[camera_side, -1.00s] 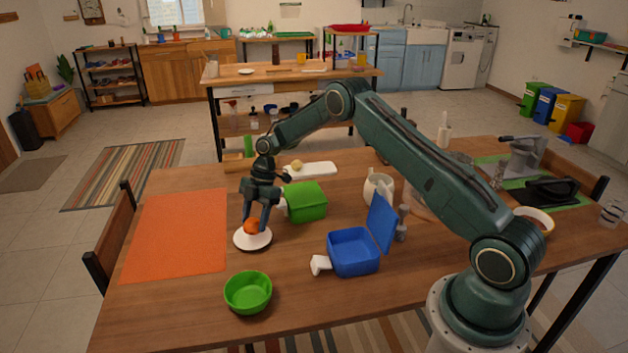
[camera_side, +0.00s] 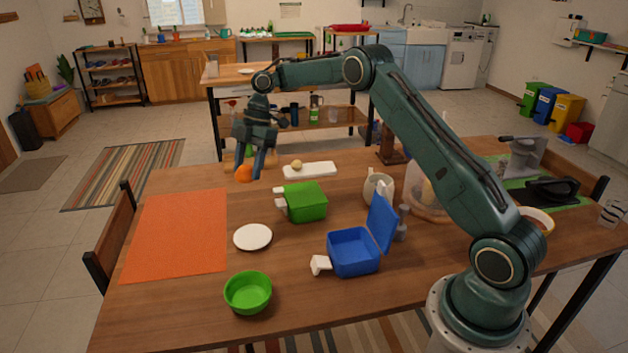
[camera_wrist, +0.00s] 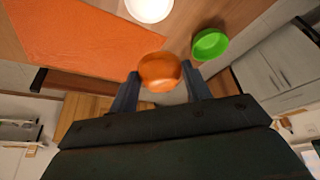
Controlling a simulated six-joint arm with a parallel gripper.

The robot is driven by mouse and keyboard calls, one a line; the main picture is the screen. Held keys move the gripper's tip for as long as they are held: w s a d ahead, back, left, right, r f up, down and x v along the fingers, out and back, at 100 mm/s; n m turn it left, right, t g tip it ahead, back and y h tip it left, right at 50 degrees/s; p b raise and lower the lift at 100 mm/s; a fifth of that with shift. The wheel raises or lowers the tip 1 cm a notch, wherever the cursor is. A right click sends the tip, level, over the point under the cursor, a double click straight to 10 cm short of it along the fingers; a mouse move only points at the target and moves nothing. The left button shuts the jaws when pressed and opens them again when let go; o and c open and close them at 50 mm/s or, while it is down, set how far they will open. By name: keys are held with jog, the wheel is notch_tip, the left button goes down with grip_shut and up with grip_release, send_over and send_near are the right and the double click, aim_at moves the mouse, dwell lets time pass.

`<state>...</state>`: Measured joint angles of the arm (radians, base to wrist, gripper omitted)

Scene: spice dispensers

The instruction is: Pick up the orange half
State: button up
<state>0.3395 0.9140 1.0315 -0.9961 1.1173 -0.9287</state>
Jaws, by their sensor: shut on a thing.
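The orange half (camera_side: 244,174) is held between the fingers of my gripper (camera_side: 250,170), which is shut on it. In the side view it hangs in the air, well above the table and apart from the white plate (camera_side: 252,237). The plate is empty. In the wrist view the orange half (camera_wrist: 160,71) sits between the two fingertips of my gripper (camera_wrist: 161,78), with one finger on each side.
A green bowl (camera_side: 248,292) stands at the front, and an orange mat (camera_side: 178,235) lies at left. A closed green box (camera_side: 305,202) and an open blue box (camera_side: 354,252) stand right of the plate. A white board (camera_side: 311,170) lies behind.

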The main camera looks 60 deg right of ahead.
jog(key=shift+r, duration=0.25)
dwell(0.5)
jog(key=shift+s+d, duration=0.35)
jog(key=s+d+n+g, duration=0.2)
jog(key=s+d+n, duration=0.35)
jog(key=s, duration=0.55)
jog(key=n+g+h, duration=0.1)
jog(key=n+h, duration=0.1)
jog(key=n, duration=0.2)
send_over(352, 259)
jog(key=w+d, duration=0.1)
jog(key=f, duration=0.1)
jog(key=shift+n, duration=0.25)
jog(key=shift+f, duration=0.15)
notch_tip(352, 259, down, 20)
jog(key=shift+r, duration=0.1)
jog(key=shift+g+y, duration=0.3)
